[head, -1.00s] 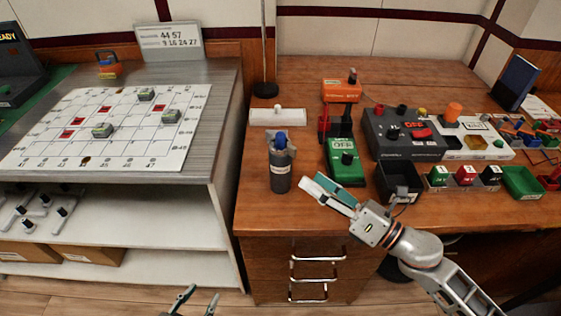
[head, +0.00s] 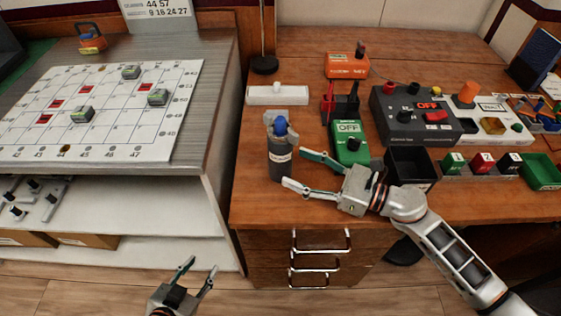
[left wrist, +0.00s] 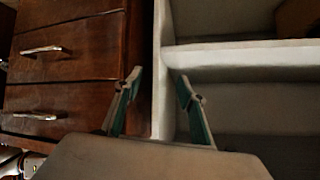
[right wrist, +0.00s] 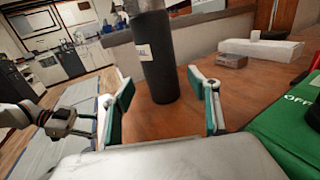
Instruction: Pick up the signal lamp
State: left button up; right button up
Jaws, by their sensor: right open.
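The signal lamp looks to be the dark grey upright cylinder with a blue top (head: 280,158), standing near the front left edge of the brown desk. In the right wrist view its dark body (right wrist: 160,65) stands ahead between the fingers, its top cut off. My right gripper (head: 294,168) is open, just right of the cylinder, with its fingertips pointing at it. In the right wrist view the open fingers (right wrist: 165,95) hold nothing. My left gripper (head: 200,267) is open and empty, low in front of the shelf unit; its fingers also show in the left wrist view (left wrist: 158,77).
A green OFF box (head: 349,142) stands close behind my right gripper, with a black open bin (head: 411,166) to the right. A white block (head: 278,95) lies behind the cylinder. The grey-topped table (head: 205,110) is to the left. Bare desk surrounds the cylinder's base.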

aim_at(280, 118)
jog(key=shift+w+a+r, duration=0.1)
jog(key=shift+w+a, duration=0.2)
jog(key=shift+a, duration=0.2)
jog(key=x, duration=0.3)
jog(key=shift+w+a+p, duration=0.1)
jog(key=shift+a+p, duration=0.1)
jog(key=shift+p, duration=0.1)
jog(key=shift+w+a, duration=0.2)
jog(key=shift+a, duration=0.25)
jog(key=c, duration=1.6)
jog(key=shift+c, duration=0.5)
jog(key=shift+r, duration=0.15)
grip_shut()
jog(key=shift+w+r, duration=0.1)
jog(key=shift+r, duration=0.5)
notch_tip(280, 118, up, 13)
jog(key=p, duration=0.5)
jog(key=shift+r, duration=0.1)
notch_tip(280, 118, up, 4)
jog(key=shift+p, duration=1.05)
pick_arm(q)
notch_tip(280, 118, up, 7)
jog(key=d, duration=0.1)
jog(key=shift+r+h, duration=0.15)
jog(key=shift+h, duration=0.15)
pick_arm(e)
jog(key=shift+r, duration=0.7)
